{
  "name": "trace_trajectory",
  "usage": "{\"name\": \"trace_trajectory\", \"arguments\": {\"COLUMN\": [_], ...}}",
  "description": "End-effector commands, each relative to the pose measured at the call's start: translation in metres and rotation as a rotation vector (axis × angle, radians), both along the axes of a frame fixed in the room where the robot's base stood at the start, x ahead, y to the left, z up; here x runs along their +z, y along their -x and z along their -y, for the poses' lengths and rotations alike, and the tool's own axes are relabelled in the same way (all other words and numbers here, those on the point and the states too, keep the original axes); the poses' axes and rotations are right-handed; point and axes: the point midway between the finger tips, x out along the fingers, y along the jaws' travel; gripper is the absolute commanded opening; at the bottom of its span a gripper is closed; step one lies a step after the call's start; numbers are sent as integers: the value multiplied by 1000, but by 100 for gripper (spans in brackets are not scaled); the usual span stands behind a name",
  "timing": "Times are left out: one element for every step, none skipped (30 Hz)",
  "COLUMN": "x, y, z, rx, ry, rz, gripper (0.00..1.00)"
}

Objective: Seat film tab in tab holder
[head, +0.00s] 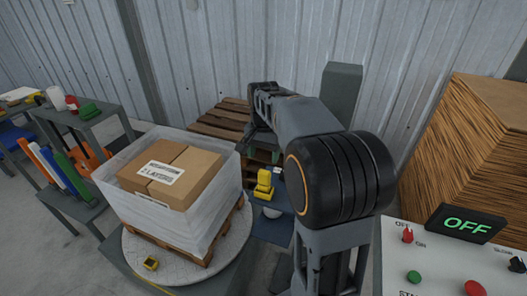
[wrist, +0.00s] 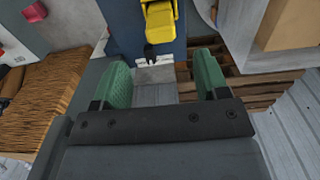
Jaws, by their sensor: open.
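My gripper (wrist: 164,80) is open in the wrist view, its two green-padded fingers apart with nothing clearly held between them. Ahead of the fingers is a yellow fitting (wrist: 159,24) on a blue post, with a small black piece (wrist: 151,50) below it. A pale strip (wrist: 153,63) lies under the black piece, just beyond the fingertips; I cannot tell whether it is the film tab. In the head view the yellow fitting (head: 264,184) stands right of the wrapped load, and my arm partly hides that area. I cannot identify the tab holder for sure.
A film-wrapped load (head: 212,208) with cardboard boxes (head: 195,170) stands on a pallet on the round turntable (head: 140,245). A yellow block (head: 150,263) sits near its front rim. Wooden pallets (head: 215,122) lie behind. A control panel (head: 440,275) and brown stack (head: 470,140) are right.

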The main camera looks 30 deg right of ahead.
Motion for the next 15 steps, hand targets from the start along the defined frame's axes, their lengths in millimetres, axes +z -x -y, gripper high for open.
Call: {"name": "trace_trajectory", "arguments": {"x": [4,6,10,12,14,17,18,18,18,17,15,12,9,6,2], "y": [1,2,6,9,15,24,32,41,54,63,73,85,94,102,112], "z": [-1,-2,-5,-8,-12,-19,-25,-31,-39,-46,-51,-58,-62,-67,-72], "rx": [3,9,27,47,74,118,158,203,267,316,362,424,468,511,566], "ry": [1,1,3,6,9,15,20,26,37,45,53,64,74,83,96], "rz": [2,5,14,23,36,57,75,96,124,146,166,194,215,234,258], "gripper": [68,68,68,68,68,68,68,68,68,68,68,68,68,68,68]}}
